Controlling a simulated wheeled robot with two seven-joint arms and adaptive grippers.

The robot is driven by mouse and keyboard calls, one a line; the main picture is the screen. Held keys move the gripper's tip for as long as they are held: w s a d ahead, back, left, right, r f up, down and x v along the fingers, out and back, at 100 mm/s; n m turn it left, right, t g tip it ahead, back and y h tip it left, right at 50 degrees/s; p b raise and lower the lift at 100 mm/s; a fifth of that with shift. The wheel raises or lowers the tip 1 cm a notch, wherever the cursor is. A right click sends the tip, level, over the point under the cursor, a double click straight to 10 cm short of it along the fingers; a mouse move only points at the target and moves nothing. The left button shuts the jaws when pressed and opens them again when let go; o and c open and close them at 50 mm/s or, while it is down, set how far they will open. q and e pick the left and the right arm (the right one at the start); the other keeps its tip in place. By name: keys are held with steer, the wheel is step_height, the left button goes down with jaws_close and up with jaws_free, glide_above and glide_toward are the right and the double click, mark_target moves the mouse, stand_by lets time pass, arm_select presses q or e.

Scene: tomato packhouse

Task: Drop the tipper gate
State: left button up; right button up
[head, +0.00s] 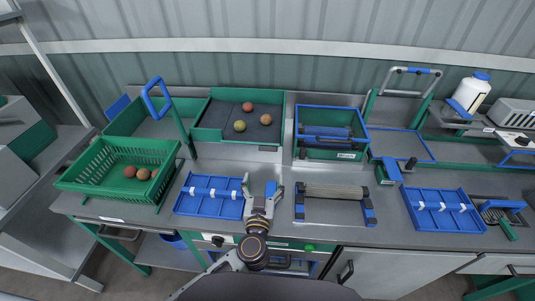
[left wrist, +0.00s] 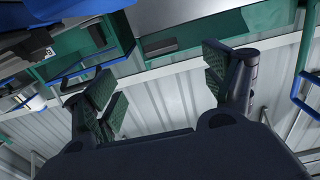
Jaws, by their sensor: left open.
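A blue loop handle (head: 155,96) stands raised on a slanted green arm (head: 181,133) at the left of the bench. It looks like part of the tipper, but no part is plainly recognisable as the gate. A similar blue loop (left wrist: 304,97) shows at the right edge of the left wrist view. The green tipper-like bin (head: 139,123) is behind it, beside a dark-floored green tray (head: 214,120) holding three tomatoes. My left gripper (head: 262,188) is open and empty above the bench's front, right of the handle and apart from it. Its spread fingers (left wrist: 160,92) face the wall. My right gripper is not shown.
A green crate (head: 100,185) with tomatoes sits at the left. Blue trays (head: 209,207) (head: 440,226) and a roller rack (head: 335,192) lie on the bench. A blue-edged green box (head: 331,151) stands behind. A white bottle (head: 473,91) is at the right.

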arm_select(q)
steer(key=w, duration=1.3)
steer(key=shift+w+b, duration=0.2)
steer(key=shift+b, duration=0.1)
